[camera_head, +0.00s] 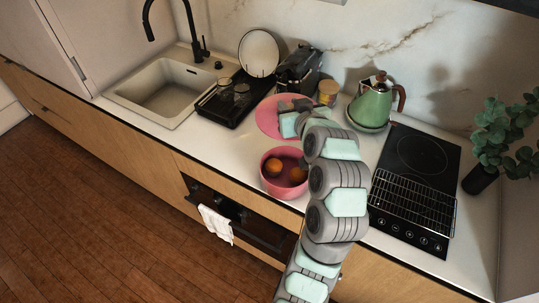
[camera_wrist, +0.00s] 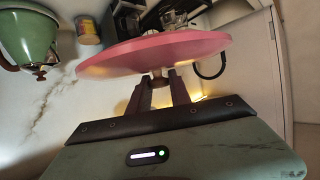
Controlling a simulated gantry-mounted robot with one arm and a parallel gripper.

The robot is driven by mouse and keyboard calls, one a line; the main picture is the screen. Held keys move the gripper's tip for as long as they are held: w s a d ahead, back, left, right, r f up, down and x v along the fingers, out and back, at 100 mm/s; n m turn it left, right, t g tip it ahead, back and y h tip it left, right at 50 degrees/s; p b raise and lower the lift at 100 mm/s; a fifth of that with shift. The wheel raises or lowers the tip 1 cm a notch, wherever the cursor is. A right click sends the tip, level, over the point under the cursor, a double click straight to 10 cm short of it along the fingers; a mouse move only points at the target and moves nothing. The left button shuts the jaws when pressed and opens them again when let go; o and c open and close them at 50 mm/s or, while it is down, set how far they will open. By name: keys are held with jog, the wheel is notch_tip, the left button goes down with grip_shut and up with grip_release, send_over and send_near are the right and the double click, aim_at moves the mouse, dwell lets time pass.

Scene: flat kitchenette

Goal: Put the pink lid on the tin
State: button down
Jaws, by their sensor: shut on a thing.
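The pink lid (camera_head: 266,116) is a wide round disc, seen above the counter behind the pink bowl. In the wrist view the lid (camera_wrist: 150,52) spans the upper middle, with my gripper (camera_wrist: 160,80) shut on its small knob. In the head view my gripper (camera_head: 291,107) is over the lid's right side, partly hidden by my arm. The tin (camera_head: 328,92) is a small yellowish can near the back wall, just right of the lid. The tin also shows in the wrist view (camera_wrist: 87,27), apart from the lid's edge.
A green kettle (camera_head: 375,103) stands right of the tin, and a dark coffee machine (camera_head: 299,69) left of it. A pink bowl (camera_head: 270,183) with oranges sits near the front edge. A black drying rack (camera_head: 228,111) with glasses and a plate (camera_head: 259,53) is left. The hob (camera_head: 415,150) is right.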

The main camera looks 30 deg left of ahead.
notch_tip(320, 180, down, 20)
jog(key=shift+r+p, duration=0.2)
jog(key=shift+p, duration=0.25)
jog(key=shift+s+d+f, duration=0.1)
jog(key=shift+f, duration=0.05)
jog(key=shift+f+b, duration=0.3)
jog(key=shift+b, duration=0.25)
jog(key=shift+f+b, duration=0.25)
jog(key=shift+b, duration=0.05)
jog(key=c, duration=1.2)
grip_release()
jog(key=shift+r, duration=0.1)
